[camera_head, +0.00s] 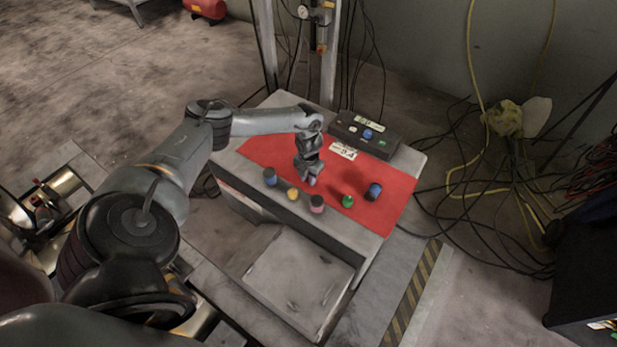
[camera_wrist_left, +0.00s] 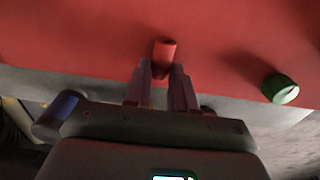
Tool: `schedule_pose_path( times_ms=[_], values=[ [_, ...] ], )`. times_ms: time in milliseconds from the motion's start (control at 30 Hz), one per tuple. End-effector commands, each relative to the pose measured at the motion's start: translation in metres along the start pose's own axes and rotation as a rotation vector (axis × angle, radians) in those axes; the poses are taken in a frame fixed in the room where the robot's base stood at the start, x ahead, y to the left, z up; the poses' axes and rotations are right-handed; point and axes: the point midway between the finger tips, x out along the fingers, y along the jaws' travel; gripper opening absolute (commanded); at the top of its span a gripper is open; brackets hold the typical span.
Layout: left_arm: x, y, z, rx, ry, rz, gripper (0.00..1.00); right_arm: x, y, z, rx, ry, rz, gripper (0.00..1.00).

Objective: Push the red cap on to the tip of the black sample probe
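A small red cylinder (camera_wrist_left: 165,49), which looks like the red cap, stands out against the red mat in the left wrist view. My left gripper (camera_head: 310,182) is low over the mat in the head view. In the left wrist view its two fingers (camera_wrist_left: 161,74) are apart, with the red cylinder between and just beyond their tips. I cannot tell whether they touch it. In the head view the red cylinder cannot be made out. I cannot pick out the black sample probe with certainty. My right gripper is not in view.
On the red mat (camera_head: 395,203), a blue-grey cylinder (camera_head: 270,177), a yellow piece (camera_head: 293,194) and a dark pinkish cylinder (camera_head: 317,203) stand near the front edge. A green cap (camera_head: 348,201) and a blue-black cylinder (camera_head: 373,191) are right. A button box (camera_head: 365,134) is behind.

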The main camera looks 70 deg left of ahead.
Motion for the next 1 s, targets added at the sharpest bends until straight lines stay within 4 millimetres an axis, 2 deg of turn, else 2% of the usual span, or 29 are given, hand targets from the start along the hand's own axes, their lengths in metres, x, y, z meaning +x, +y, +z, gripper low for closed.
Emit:
schedule_pose_path(
  times_ms=[33,133,167,433,567,1000],
  values=[
    [0.000,0.000,0.000,0.000,0.000,0.000,0.34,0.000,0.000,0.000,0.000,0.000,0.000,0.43],
    [0.000,0.000,0.000,0.000,0.000,0.000,0.49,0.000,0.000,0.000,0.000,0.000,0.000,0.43],
    [0.000,0.000,0.000,0.000,0.000,0.000,0.51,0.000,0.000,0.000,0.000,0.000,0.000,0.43],
    [-0.001,0.000,0.000,0.000,0.000,0.000,0.51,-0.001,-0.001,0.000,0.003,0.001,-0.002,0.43],
    [-0.008,0.000,0.000,0.000,-0.001,0.000,0.51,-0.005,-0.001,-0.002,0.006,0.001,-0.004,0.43],
    [-0.079,0.000,0.001,0.001,-0.002,0.000,0.51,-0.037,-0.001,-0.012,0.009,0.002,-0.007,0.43]
  ],
)
